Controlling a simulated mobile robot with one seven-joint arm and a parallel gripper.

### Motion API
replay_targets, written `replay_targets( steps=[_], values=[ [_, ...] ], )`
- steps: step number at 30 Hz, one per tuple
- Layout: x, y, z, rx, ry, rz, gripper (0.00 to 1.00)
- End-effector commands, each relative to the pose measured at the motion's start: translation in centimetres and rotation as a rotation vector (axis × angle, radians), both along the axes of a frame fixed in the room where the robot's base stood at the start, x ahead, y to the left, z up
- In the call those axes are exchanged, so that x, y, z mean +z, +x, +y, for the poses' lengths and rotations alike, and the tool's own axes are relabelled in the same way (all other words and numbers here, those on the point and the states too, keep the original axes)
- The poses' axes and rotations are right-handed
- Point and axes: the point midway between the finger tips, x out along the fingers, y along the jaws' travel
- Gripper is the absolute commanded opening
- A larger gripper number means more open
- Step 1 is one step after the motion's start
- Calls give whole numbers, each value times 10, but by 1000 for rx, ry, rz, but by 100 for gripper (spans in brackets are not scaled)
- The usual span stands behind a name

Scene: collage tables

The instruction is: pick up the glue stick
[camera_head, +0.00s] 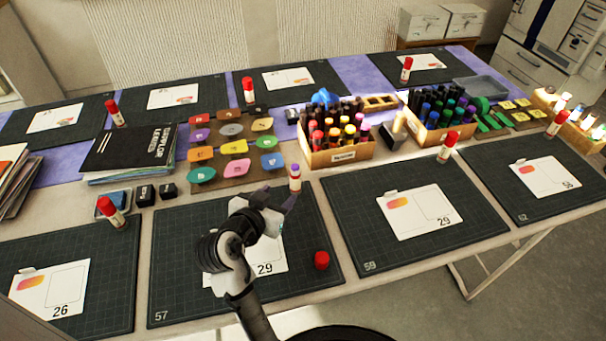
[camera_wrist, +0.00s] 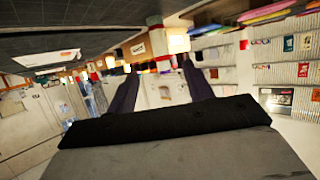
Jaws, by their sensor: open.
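A glue stick (camera_head: 295,180) with a white body and red and purple bands stands upright at the back right of the near mat marked 57. My gripper (camera_head: 290,200) is open, low over that mat, with its fingers pointing towards this stick. In the wrist view the gripper (camera_wrist: 160,72) has two dark fingers spread apart. A white and red stick (camera_wrist: 157,42) shows in line with the gap between them, near the fingertips. I cannot tell whether it is between them or just beyond. A loose red cap (camera_head: 321,260) lies on the mat to the right of my arm.
Other red-capped glue sticks stand around the table, such as one beside the black book (camera_head: 130,148) and one near the right mat (camera_head: 448,147). Colour pads (camera_head: 235,147) and a marker box (camera_head: 343,155) lie just behind. A white card lies partly under my arm.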

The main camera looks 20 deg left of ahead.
Motion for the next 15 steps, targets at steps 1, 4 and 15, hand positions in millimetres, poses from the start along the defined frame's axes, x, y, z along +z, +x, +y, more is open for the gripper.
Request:
replay_targets(
  steps=[1, 4, 15],
  values=[
    [-2, 11, -1, -3, -2, 1, 51],
    [-9, 29, -3, -3, 0, 1, 51],
    [-21, 63, -6, 1, 0, 0, 51]
  ],
)
